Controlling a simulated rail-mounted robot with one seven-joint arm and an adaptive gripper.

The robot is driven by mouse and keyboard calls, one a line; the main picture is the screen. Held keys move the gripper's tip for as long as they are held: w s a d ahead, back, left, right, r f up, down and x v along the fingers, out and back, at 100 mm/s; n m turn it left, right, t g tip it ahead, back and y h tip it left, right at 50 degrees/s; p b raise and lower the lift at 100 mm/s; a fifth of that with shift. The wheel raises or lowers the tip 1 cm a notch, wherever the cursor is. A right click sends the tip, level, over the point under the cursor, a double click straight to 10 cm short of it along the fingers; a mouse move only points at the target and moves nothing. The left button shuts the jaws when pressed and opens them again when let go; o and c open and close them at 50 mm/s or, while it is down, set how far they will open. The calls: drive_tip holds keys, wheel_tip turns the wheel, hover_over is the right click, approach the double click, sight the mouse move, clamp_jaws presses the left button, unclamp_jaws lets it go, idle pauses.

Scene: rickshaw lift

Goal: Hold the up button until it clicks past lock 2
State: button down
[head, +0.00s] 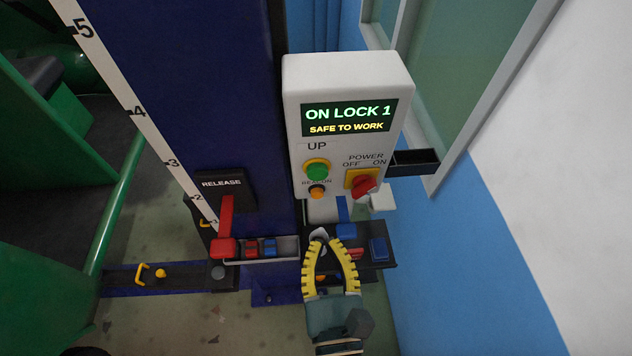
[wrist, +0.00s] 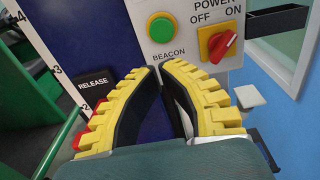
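The green up button (head: 317,170) sits in a yellow ring on the white control box (head: 345,82), under the word UP; it also shows in the wrist view (wrist: 161,28). The display (head: 348,117) reads "ON LOCK 1" and "SAFE TO WORK". My gripper (head: 325,243) has yellow ribbed fingers and is below the box, apart from the button. In the wrist view its fingertips (wrist: 158,70) come together just below the button, with nothing visible between them. The orange beacon button (head: 317,191) is below the green one; the fingers hide it in the wrist view.
A red power knob (head: 364,186) on a yellow plate is right of the button, turned toward ON. The red release lever (head: 226,225) hangs on the blue column (head: 205,90) at left. Trays with red and blue items (head: 378,248) are near my gripper.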

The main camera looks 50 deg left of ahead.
sight(315, 177)
drive_tip(key=p+x, duration=0.2)
drive_tip(key=x, duration=1)
drive_tip(key=shift+w+a+p, duration=0.15)
drive_tip(key=shift+a+p, duration=0.05)
drive_tip(key=shift+p, duration=0.1)
